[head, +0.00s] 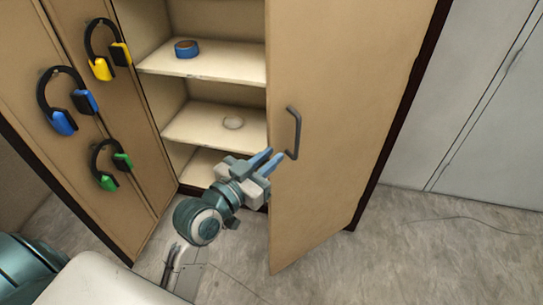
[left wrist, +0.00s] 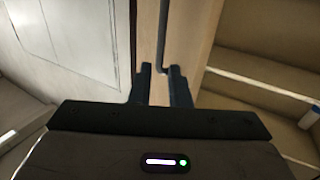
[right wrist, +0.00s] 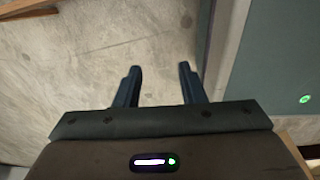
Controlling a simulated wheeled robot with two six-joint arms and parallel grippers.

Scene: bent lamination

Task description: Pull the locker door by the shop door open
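The tan locker door (head: 345,75) stands partly open, with its free edge towards me and shelves showing to its left. Its dark bar handle (head: 294,130) is near that edge; the handle also shows in the left wrist view (left wrist: 163,38). My left gripper (head: 271,160) is at the door's edge by the handle's lower end. Its fingers are apart with a narrow gap, and the handle's end lines up with that gap; contact is not clear. My right gripper (right wrist: 157,85) is open and empty above the floor in the right wrist view; it is outside the head view.
Yellow, blue (head: 66,100) and green earmuffs hang on the left panel. A grey shop door (head: 480,90) is at right. The floor (head: 400,260) before the locker door is clear.

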